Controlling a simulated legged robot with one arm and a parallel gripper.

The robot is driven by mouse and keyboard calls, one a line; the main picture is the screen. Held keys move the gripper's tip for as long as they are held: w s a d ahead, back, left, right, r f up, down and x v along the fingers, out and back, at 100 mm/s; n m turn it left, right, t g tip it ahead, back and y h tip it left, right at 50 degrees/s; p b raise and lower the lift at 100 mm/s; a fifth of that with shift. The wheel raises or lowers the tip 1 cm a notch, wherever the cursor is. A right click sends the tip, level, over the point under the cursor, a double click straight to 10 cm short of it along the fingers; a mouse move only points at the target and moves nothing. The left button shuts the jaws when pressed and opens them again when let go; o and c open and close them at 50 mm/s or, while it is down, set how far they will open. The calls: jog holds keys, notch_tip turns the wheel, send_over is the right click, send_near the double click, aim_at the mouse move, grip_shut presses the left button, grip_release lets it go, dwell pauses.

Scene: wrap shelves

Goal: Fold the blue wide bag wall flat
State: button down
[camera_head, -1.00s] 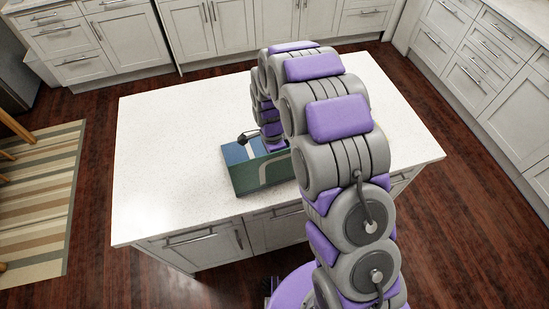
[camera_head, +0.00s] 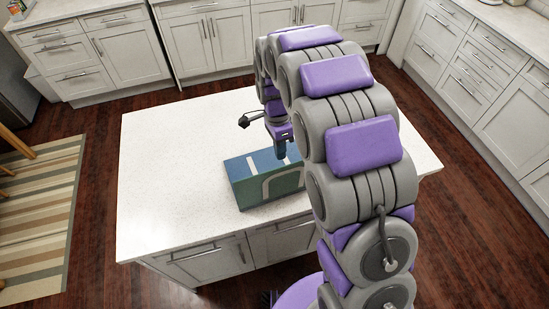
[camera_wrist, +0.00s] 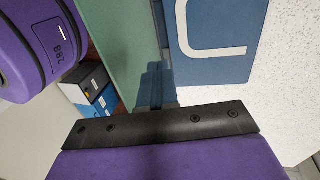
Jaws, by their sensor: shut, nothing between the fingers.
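The bag (camera_head: 245,190) sits on the white counter, with blue and green faces. A white handle outline arches across its green front. In the head view its top shows a blue panel (camera_head: 238,168) with a white stripe; my arm hides part of the right side. My gripper (camera_head: 281,154) points down at the bag's top edge, shut and empty. In the wrist view, the shut fingertips (camera_wrist: 155,70) are between a green panel (camera_wrist: 115,30) and a blue panel (camera_wrist: 215,50) with a white handle outline. I cannot tell whether the fingertips touch either panel.
The island counter (camera_head: 160,170) is clear to the left of the bag. Cabinets (camera_head: 130,50) line the back and right. In the wrist view, dark and blue boxes (camera_wrist: 97,85) show beside the green panel.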

jog(key=t+b, duration=0.1)
jog(key=b, duration=0.6)
send_near(271, 166)
jog(key=s+f, duration=0.2)
jog(key=s, duration=0.1)
jog(key=s+d+f, duration=0.1)
jog(key=s+f, duration=0.2)
jog(key=shift+s+d+f, duration=0.2)
jog(key=shift+d, duration=0.05)
jog(key=shift+d+f+y, duration=0.3)
jog(key=shift+d+f, duration=0.2)
jog(key=shift+d, duration=0.05)
jog(key=shift+s+a+f+t, duration=0.15)
jog(key=shift+a+t, duration=0.15)
jog(key=shift+a, duration=0.35)
jog(key=shift+s+d+f+t, duration=0.25)
jog(key=shift+d+f+t, duration=0.35)
jog(key=shift+f, duration=0.1)
